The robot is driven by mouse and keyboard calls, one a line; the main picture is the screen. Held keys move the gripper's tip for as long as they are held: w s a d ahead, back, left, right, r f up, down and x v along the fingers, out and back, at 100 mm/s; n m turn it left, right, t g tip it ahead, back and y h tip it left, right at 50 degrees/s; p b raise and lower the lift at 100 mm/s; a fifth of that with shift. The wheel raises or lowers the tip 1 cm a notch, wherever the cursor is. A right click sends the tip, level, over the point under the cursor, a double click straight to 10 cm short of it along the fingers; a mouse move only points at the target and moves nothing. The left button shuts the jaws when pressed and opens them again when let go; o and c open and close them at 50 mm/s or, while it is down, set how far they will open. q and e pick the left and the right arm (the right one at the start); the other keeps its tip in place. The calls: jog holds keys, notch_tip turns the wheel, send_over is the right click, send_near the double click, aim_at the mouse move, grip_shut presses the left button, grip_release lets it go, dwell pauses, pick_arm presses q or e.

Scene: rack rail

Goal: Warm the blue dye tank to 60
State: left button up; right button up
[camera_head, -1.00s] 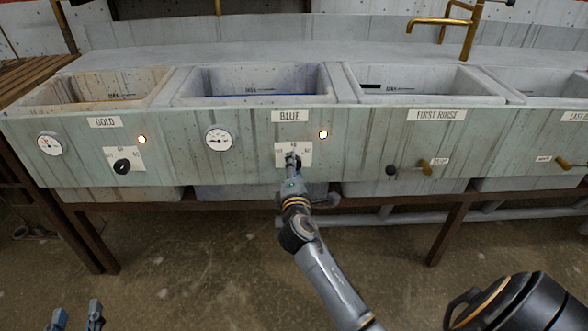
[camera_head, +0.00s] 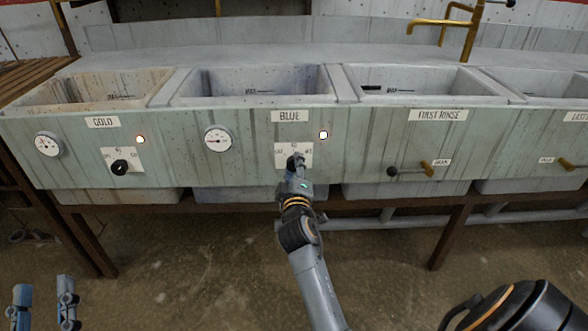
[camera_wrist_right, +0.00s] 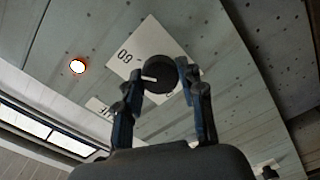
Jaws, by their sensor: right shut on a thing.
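The blue tank (camera_head: 250,100) is the basin above the BLUE label (camera_head: 290,116). Its round gauge (camera_head: 218,140) is on the front panel; I cannot read the needle exactly. Its dial plate (camera_head: 308,156) is under the label. In the right wrist view, the black knob (camera_wrist_right: 161,74) sits on the plate (camera_wrist_right: 142,42) marked 60, with its white pointer toward picture left. My right gripper (camera_head: 296,160) is shut on the knob, one finger on each side in the wrist view (camera_wrist_right: 158,78). My left gripper (camera_head: 43,298) is open and empty at the lower left.
A lit lamp (camera_head: 323,134) is right of the BLUE label. The gold tank (camera_head: 103,122) with its own knob (camera_head: 120,167) is to the left. The first rinse tank (camera_head: 437,115) with a drain lever (camera_head: 410,170) is to the right. Open floor lies in front.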

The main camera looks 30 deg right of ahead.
aim_at(293, 135)
pick_arm(q)
jog(key=shift+s+r, duration=0.1)
jog(key=shift+r, duration=0.1)
pick_arm(e)
jog(key=shift+f+m, duration=0.1)
jog(key=shift+m, duration=0.4)
jog(key=o, duration=1.2)
jog(key=shift+r, duration=0.2)
jog(key=r, duration=0.7)
jog(key=shift+w+d, duration=0.15)
jog(key=shift+w, duration=0.15)
jog(key=r, duration=0.1)
jog(key=s+r, duration=0.1)
jog(key=r, duration=0.1)
jog(key=shift+w+f, duration=0.1)
